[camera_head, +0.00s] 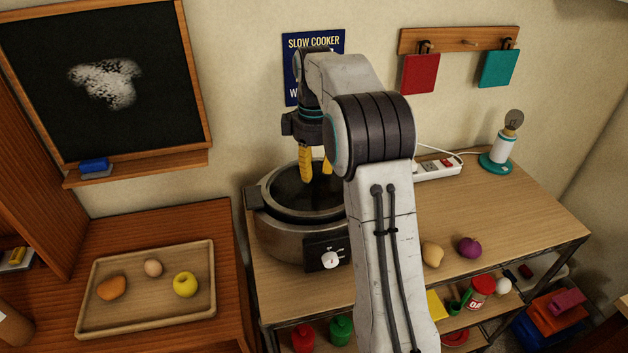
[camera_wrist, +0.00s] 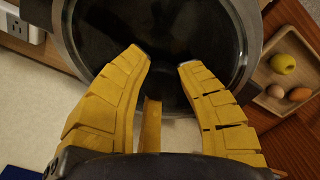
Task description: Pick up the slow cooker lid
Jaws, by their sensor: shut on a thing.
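The slow cooker (camera_head: 285,238) stands at the left end of the wooden table, with a white dial on its dark front panel. Its dark, glassy lid (camera_head: 290,190) lies over the top of the pot; I cannot tell whether it sits fully on the rim. The lid fills the top of the wrist view (camera_wrist: 165,20). My gripper (camera_head: 317,177) reaches down to the middle of the lid, its yellow fingers shut on it. In the wrist view my gripper (camera_wrist: 166,60) shows a gap between its fingertips; the gripped part cannot be made out. My arm hides the cooker's right side.
A wooden tray (camera_head: 145,316) with an egg and fruit is on the lower left surface. A power strip (camera_head: 437,169), a lamp (camera_head: 501,145), a yellowish fruit (camera_head: 433,254) and a purple one (camera_head: 469,247) are on the table. Bottles and cans stand on the shelf below.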

